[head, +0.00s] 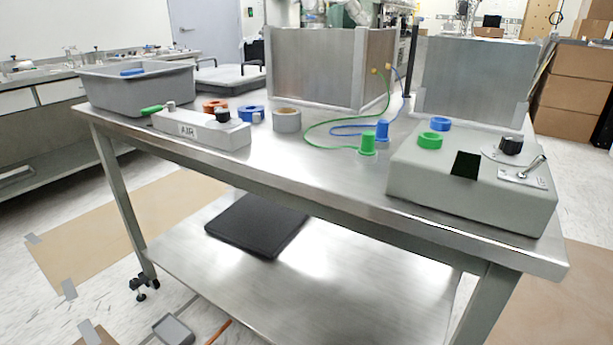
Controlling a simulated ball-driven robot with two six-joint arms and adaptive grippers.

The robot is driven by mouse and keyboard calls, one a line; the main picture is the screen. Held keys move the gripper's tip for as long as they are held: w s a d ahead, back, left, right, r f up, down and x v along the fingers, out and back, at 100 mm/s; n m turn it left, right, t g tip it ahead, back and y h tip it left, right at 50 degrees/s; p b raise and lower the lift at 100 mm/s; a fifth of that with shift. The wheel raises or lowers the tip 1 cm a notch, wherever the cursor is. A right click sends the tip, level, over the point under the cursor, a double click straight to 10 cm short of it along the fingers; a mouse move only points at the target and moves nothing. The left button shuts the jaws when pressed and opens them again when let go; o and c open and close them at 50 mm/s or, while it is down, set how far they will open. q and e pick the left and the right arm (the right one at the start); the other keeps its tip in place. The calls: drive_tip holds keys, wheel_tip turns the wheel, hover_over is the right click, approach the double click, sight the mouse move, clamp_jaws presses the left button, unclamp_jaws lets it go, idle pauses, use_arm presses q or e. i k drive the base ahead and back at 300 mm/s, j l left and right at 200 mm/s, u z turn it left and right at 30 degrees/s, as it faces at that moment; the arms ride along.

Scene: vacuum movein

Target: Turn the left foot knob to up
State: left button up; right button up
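A steel table (330,190) fills the middle of the head view. At the bottom of its left front leg is a black foot fitting (145,284) with small dark knob-like parts, just above the floor. It is small in the picture, so I cannot tell which way its knob is set. The bottom of the right front leg is outside the view. Neither of my grippers shows in the head view.
On the table are a grey tub (137,88), a labelled box with a black knob (200,128), a larger grey box (470,185) and metal panels (315,68). A black pad (257,224) lies on the lower shelf. A grey object (173,330) lies near the left foot.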

sight(133, 282)
drive_tip(key=u, duration=1.25)
drive_tip(key=i+j, duration=0.25)
drive_tip(key=i, duration=0.2)
drive_tip(key=i+j, duration=0.2)
drive_tip(key=i, duration=0.25)
drive_tip(key=i+j, duration=0.25)
drive_tip(key=i, duration=0.2)
drive_tip(key=i+j, duration=0.25)
drive_tip(key=i, duration=0.2)
